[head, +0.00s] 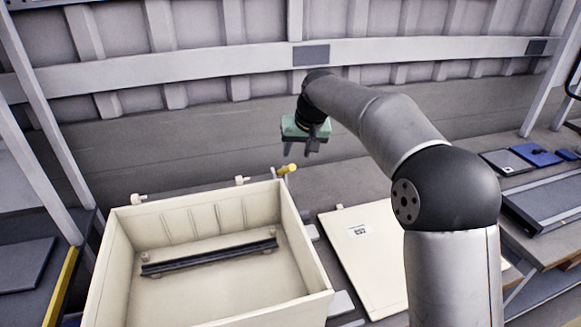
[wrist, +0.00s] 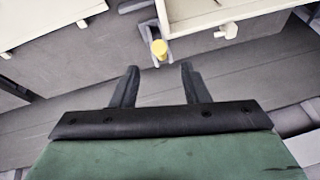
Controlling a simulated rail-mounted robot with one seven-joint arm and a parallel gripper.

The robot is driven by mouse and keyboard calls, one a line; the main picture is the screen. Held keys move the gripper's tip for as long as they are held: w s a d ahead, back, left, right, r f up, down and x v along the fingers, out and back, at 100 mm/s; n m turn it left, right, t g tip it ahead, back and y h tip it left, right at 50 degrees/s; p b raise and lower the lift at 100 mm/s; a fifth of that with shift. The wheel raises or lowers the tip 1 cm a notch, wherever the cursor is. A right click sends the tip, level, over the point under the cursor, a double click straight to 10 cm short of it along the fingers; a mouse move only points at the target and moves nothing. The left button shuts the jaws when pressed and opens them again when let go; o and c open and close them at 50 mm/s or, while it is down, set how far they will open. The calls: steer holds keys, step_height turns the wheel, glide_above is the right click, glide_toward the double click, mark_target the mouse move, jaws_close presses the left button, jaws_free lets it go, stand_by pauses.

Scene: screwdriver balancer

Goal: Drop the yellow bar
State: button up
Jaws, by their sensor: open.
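The yellow bar (head: 287,169) is a small yellow cylinder just behind the far right corner of the cream crate. In the wrist view, the yellow bar (wrist: 159,49) shows end-on at a small grey holder (wrist: 152,28), beyond my fingertips and lined up with the space between them. Whether it is fixed in the holder or only rests there, I cannot tell. My gripper (head: 302,152), with a green body, is above and slightly behind the bar in the head view. In the wrist view its two dark fingers (wrist: 159,72) are spread, with nothing between them.
The open cream crate (head: 317,262) stands in front, with a dark rail (head: 210,258) lying inside. A cream lid or panel (head: 362,262) lies to its right. A grey wall stands behind. Blue and grey items (head: 537,154) lie at the far right.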

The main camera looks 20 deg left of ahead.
mark_target(291, 168)
steer(key=p+x, duration=0.1)
steer(key=x, duration=0.8)
steer(key=shift+w+f+p, duration=0.1)
steer(key=shift+f+p, duration=0.15)
steer(key=shift+p, duration=0.1)
